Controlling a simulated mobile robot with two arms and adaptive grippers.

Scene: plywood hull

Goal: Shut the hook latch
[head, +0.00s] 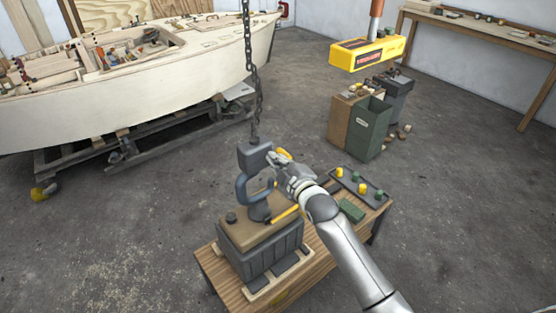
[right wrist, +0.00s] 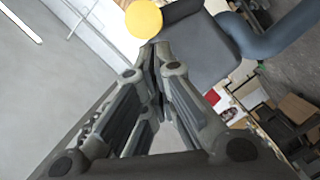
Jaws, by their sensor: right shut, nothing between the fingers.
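The hook (head: 242,187) is blue-grey and hangs below a dark block (head: 255,156) on a chain, over a dark ribbed case on a small table. Yellow parts show by the hook's opening and beside my gripper; I cannot tell for sure which one is the latch. My right gripper (head: 277,158) is at the block's right side, shut and empty. In the right wrist view, the shut fingertips (right wrist: 152,48) are just below a round yellow end (right wrist: 143,18), with the grey block (right wrist: 198,48) to their right. Contact cannot be told. My left gripper is out of view.
The dark case (head: 262,250) stands on the wooden table (head: 320,262). A tray (head: 350,188) with yellow and green pieces lies to the right. A yellow hanging control box (head: 366,52) and bins (head: 360,125) are behind. A boat hull (head: 130,95) fills the left.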

